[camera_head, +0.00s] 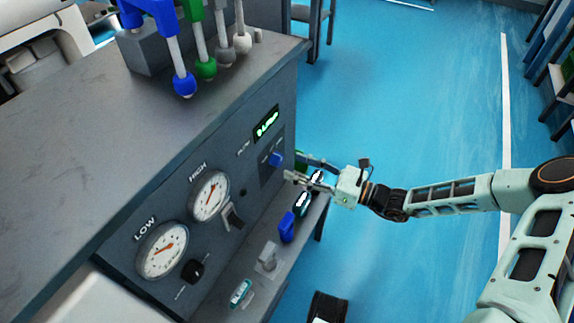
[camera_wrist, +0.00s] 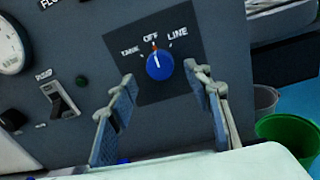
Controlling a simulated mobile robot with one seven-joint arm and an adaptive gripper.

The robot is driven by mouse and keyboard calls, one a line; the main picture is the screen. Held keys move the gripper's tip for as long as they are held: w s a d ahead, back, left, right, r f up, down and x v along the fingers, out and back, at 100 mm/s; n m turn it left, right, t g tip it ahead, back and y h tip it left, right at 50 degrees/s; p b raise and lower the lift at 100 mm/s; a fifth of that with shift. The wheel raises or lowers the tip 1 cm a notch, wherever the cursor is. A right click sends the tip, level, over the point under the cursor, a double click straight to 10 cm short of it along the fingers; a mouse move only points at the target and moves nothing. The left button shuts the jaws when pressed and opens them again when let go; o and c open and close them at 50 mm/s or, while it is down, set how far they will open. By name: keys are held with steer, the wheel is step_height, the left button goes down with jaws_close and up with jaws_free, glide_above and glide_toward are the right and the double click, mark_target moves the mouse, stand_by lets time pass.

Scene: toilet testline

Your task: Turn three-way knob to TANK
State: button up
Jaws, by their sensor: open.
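The three-way knob (camera_wrist: 160,66) is round and blue on a dark square plate in the wrist view, with TANK at left, OFF on top and LINE at right. Its white pointer mark points up at OFF. The knob also shows in the head view (camera_head: 275,159) on the front panel. My gripper (camera_wrist: 161,76) is open, with one finger on each side of the knob in the picture. I cannot tell whether either finger touches it. In the head view my gripper (camera_head: 289,174) is in front of the panel, just below and right of the knob.
A pump switch (camera_wrist: 61,99) is left of the knob plate. Two gauges (camera_head: 210,195) are farther left on the panel. A low shelf with blue, black and white fittings (camera_head: 287,227) juts out below. A green bin (camera_wrist: 290,133) stands at right.

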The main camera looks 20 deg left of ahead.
mark_target(281, 161)
steer(key=shift+a+b, duration=0.3)
steer(key=shift+a, duration=1.65)
steer(key=c, duration=1.1)
